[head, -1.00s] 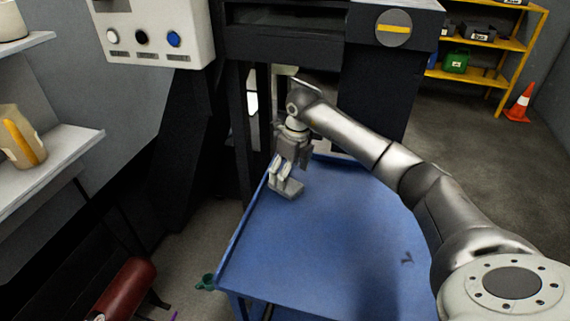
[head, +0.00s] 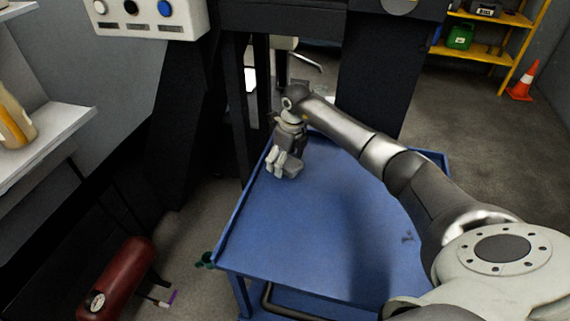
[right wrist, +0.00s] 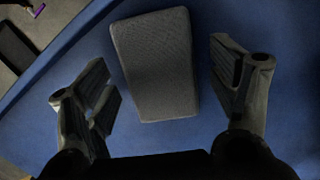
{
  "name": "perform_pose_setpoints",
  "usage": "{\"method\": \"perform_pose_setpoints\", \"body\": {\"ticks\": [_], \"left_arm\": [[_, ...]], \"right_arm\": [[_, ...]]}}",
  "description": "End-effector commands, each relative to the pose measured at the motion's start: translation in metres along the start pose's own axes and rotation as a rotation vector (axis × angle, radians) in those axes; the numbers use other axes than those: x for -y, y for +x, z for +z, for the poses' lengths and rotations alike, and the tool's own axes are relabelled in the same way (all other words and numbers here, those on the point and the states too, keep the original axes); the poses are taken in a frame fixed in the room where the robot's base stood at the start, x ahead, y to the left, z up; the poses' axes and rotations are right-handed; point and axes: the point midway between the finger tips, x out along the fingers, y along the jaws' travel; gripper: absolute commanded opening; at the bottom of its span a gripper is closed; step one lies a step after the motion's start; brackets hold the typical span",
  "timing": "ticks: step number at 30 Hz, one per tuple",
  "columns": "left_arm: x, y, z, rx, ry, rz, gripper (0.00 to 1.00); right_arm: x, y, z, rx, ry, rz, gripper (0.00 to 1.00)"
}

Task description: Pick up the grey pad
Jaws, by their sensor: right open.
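The grey pad (right wrist: 156,62) lies on the blue table top, a flat, slightly tapered block with a textured face. In the head view the pad (head: 294,171) is near the table's far left edge, partly hidden by my gripper. My right gripper (right wrist: 165,90) is open, with one finger on each side of the pad and a visible gap to both. In the head view the right gripper (head: 279,163) points down at the pad. The exact height of the fingertips over the table is hard to tell. My left gripper is not in view.
The blue table (head: 320,225) has a raised rim and is mostly bare, with a small dark mark (head: 408,237) at right. A dark machine frame (head: 375,85) stands behind it. A red cylinder (head: 118,280) is on the floor at left, and an orange cone (head: 523,82) far right.

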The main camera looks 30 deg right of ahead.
Motion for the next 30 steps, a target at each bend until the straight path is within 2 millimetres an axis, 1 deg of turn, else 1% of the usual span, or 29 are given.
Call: {"method": "perform_pose_setpoints", "body": {"ticks": [2, 11, 13, 14, 20, 23, 26, 28, 30], "left_arm": [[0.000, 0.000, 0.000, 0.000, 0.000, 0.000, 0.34], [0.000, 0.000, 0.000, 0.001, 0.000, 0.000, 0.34], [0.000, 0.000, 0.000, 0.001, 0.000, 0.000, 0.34], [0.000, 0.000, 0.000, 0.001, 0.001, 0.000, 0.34], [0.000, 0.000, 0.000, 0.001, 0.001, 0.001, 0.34], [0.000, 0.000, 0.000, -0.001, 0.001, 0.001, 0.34], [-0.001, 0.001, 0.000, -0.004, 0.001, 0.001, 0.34], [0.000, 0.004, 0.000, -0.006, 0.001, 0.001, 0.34], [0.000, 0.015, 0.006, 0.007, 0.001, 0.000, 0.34]], "right_arm": [[0.000, 0.000, 0.000, 0.000, 0.000, 0.000, 0.79], [0.000, -0.001, 0.000, 0.000, 0.000, 0.000, 0.41], [0.000, -0.001, 0.000, 0.000, 0.001, 0.000, 0.39], [0.000, -0.001, 0.000, 0.000, 0.001, 0.000, 0.36], [0.000, -0.001, 0.000, 0.001, 0.001, 0.000, 0.35], [0.000, -0.005, 0.001, 0.002, 0.001, 0.000, 0.35], [0.001, -0.013, 0.003, 0.003, 0.001, -0.001, 0.35], [0.001, -0.022, 0.004, 0.002, 0.001, -0.002, 0.35], [0.001, -0.034, 0.006, 0.003, -0.001, -0.002, 0.35]]}}
